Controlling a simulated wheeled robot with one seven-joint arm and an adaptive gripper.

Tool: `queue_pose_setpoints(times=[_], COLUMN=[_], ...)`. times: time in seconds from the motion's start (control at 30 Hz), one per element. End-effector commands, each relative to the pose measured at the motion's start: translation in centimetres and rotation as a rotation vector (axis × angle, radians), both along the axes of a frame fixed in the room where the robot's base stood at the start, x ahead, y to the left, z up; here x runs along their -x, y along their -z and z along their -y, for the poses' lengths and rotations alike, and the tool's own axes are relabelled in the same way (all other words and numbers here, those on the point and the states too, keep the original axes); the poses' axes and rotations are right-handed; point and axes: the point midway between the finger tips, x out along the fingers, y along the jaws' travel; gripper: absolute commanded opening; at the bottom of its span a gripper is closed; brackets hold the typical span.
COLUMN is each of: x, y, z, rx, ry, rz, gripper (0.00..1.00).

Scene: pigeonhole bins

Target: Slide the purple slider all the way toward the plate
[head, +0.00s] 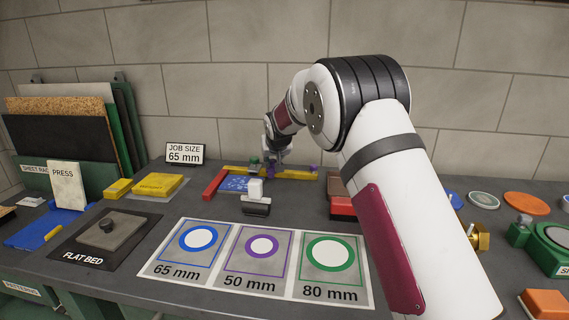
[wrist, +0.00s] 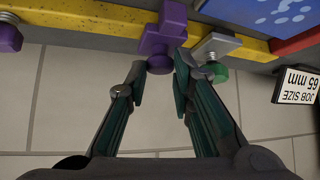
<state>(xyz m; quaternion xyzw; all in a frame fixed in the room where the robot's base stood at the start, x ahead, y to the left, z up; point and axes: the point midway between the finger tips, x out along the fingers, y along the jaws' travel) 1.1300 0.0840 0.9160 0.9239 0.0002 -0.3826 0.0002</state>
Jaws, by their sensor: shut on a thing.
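The purple slider (wrist: 170,25) sits on a yellow rail (wrist: 105,20) and ends in a round purple knob. In the wrist view, my gripper (wrist: 160,70) has a finger on each side of that knob and is shut on it. In the head view, my gripper (head: 275,158) is at the rail's middle, where the slider is small and partly hidden. The blue plate (wrist: 265,12) with white marks lies beyond the rail, to the slider's right in the wrist view. In the head view the plate (head: 236,183) lies in front of the rail, left of my gripper.
A grey clamp with a green knob (wrist: 216,72) is close beside the slider on the plate's side. Another purple knob (wrist: 9,38) is at the rail's other end. A red bar (head: 214,184) borders the plate's left. A "JOB SIZE 65 mm" sign (head: 184,152) stands behind.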

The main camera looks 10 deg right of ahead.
Motion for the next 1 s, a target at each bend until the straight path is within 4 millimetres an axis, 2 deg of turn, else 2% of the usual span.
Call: queue_pose_setpoints(times=[0.27, 0.3, 0.67, 0.83, 1.0], x=[0.0, 0.0, 0.1, 1.3, 3.7], y=[0.0, 0.0, -0.2, -1.5, -4.0], z=[0.0, 0.0, 0.0, -0.1, 0.0], rx=[0.0, 0.0, 0.0, 0.0, -0.001], ry=[0.001, 0.001, 0.001, 0.0, 0.001], rz=[0.0, 0.0, 0.0, 0.002, 0.002], gripper=[0.0, 0.3, 0.3, 0.3, 0.3])
